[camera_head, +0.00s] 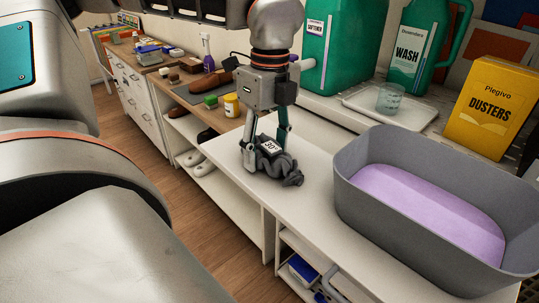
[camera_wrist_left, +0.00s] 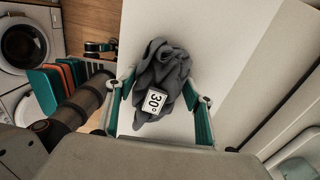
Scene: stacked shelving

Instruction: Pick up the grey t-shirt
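The grey t-shirt (camera_head: 284,167) lies crumpled in a dark heap on the white counter top, with a white "30°" tag on it. It also shows in the left wrist view (camera_wrist_left: 160,75), the tag facing up. My left gripper (camera_head: 266,156) points down over it, fingers spread on either side of the cloth. In the left wrist view, the fingers of my left gripper (camera_wrist_left: 160,92) stand apart at the left and right of the heap; whether they touch the cloth is unclear. I do not see my right gripper.
A grey tub (camera_head: 363,164) with a lilac inside stands right of the shirt. Behind are a green softener bottle (camera_head: 343,45), a green wash bottle (camera_head: 420,50), a beaker (camera_head: 391,97) on a tray and a yellow dusters box (camera_head: 487,105).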

